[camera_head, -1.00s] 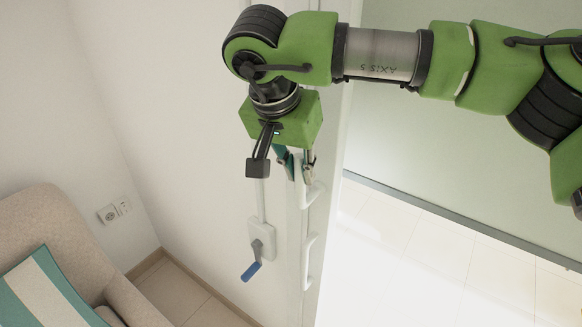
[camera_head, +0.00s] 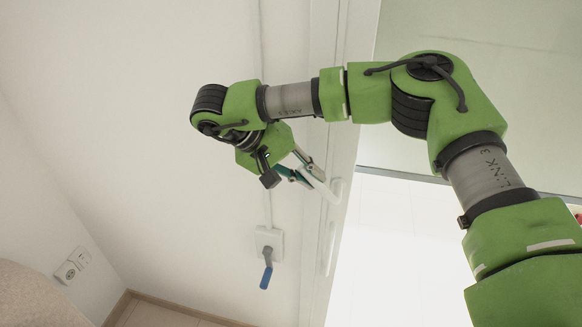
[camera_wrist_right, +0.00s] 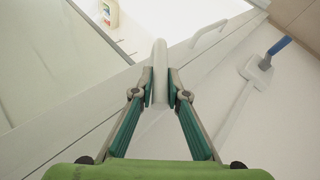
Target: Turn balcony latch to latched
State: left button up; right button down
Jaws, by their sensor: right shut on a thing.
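A white handle (camera_wrist_right: 159,72) stands between the fingertips of my right gripper in the right wrist view. In the head view it is a white bar (camera_head: 325,190) at the door frame, partly hidden by the fingers. My right gripper (camera_head: 309,178) is shut on this handle; its two teal-lined fingers (camera_wrist_right: 160,88) press on it from both sides in the right wrist view. I cannot tell which of the handles is the balcony latch, nor its exact turn. My left gripper is not in view.
A second white handle (camera_head: 329,248) is lower on the frame. A blue-handled crank (camera_head: 266,276) hangs from a white wall plate (camera_head: 270,243) left of it. Wall sockets (camera_head: 72,265) are at lower left. A bottle (camera_wrist_right: 110,13) shows beyond the frame in the wrist view.

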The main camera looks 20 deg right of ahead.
jog(key=shift+w+a+h+p, duration=0.15)
jog(key=shift+h+p, duration=0.15)
jog(key=shift+p, duration=0.1)
jog(key=shift+f, duration=0.1)
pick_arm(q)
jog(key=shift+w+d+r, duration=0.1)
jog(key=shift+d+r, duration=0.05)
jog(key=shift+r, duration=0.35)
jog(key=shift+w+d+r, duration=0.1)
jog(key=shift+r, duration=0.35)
pick_arm(e)
jog(key=shift+f+g, duration=0.2)
jog(key=shift+g, duration=0.1)
jog(key=shift+a, duration=0.1)
jog(key=c, duration=2)
grip_release()
jog(key=shift+w, duration=0.1)
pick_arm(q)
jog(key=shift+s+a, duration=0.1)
pick_arm(e)
jog(key=shift+a+r, duration=0.1)
jog(key=v, duration=1.1)
jog(key=shift+a, duration=0.45)
